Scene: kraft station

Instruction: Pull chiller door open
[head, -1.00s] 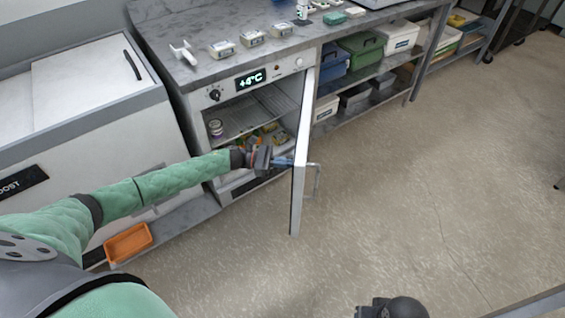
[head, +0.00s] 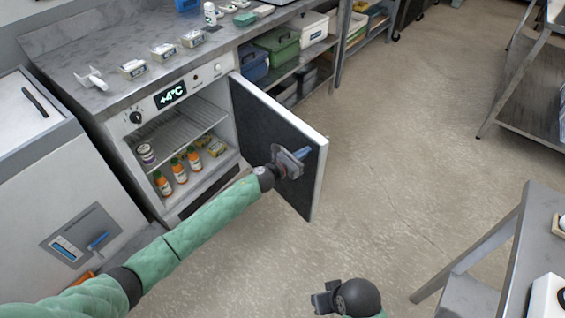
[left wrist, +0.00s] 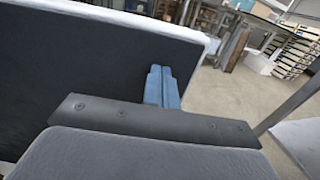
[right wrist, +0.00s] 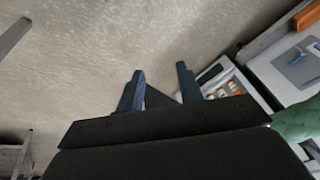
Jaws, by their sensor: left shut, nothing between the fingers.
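The chiller (head: 120,142) stands under the grey counter and shows +4°C on its display. Its door (head: 262,125) is swung wide open, with the dark inner face showing. My left gripper (head: 303,154) is shut and empty at the inner face of the door, near its free edge; whether it touches cannot be told. In the left wrist view its closed blue fingers (left wrist: 162,84) are in front of the door's dark panel (left wrist: 85,75). My right gripper (head: 318,299) is low over the floor; in the right wrist view its fingers (right wrist: 162,85) are apart and empty.
Inside the chiller are orange bottles (head: 178,170), a jar (head: 147,153) and yellow packs (head: 216,148). A white chest unit (head: 50,185) stands at the left. A metal table (head: 500,255) is at the lower right. The floor (head: 400,150) between is clear.

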